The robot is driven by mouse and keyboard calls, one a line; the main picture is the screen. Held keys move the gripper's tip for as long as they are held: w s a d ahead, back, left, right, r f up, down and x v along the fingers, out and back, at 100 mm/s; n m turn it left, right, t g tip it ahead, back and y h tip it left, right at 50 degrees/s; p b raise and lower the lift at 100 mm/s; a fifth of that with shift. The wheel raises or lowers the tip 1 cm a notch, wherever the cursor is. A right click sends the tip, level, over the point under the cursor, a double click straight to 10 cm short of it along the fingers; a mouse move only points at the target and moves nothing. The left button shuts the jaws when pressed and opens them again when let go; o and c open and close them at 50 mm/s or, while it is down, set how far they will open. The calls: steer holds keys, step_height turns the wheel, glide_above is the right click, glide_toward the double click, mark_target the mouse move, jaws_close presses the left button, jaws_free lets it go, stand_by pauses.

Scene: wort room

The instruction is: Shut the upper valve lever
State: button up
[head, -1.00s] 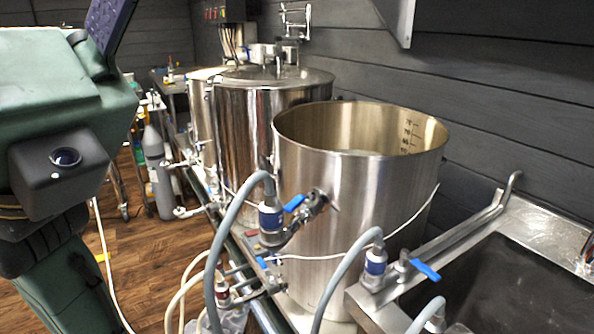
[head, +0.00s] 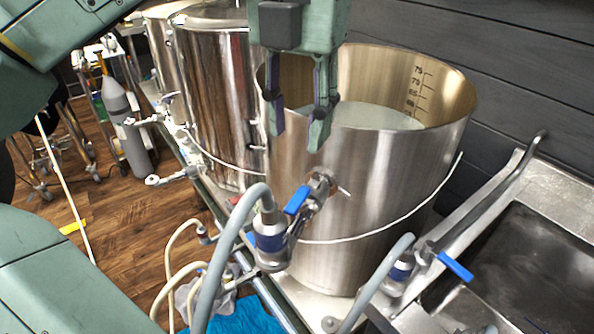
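The upper valve lever (head: 297,200) is a short blue handle on the steel valve at the front wall of the open pot (head: 370,180). It slants up to the right, beside the valve body with its grey hose fitting (head: 270,237). My gripper (head: 298,137) hangs pointing down in front of the pot's near rim, above the lever in the picture. Its two dark fingers are apart with nothing between them. The fingers do not touch the lever. A lower blue lever (head: 455,266) is on another valve at the right, by the sink.
Grey hoses (head: 232,255) rise in front of the pot's valve and near the sink valve. A lidded steel vessel (head: 215,100) stands behind left. The sink (head: 520,270) is at the right, and a grey cylinder (head: 127,125) stands on the wooden floor.

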mark_target(299, 196)
step_height(299, 196, down, 10)
steer(key=shift+s+d+f+p, duration=0.1)
steer(key=shift+f+p, duration=0.05)
steer(key=shift+p, duration=0.15)
jaws_close()
stand_by(0.5)
stand_by(0.4)
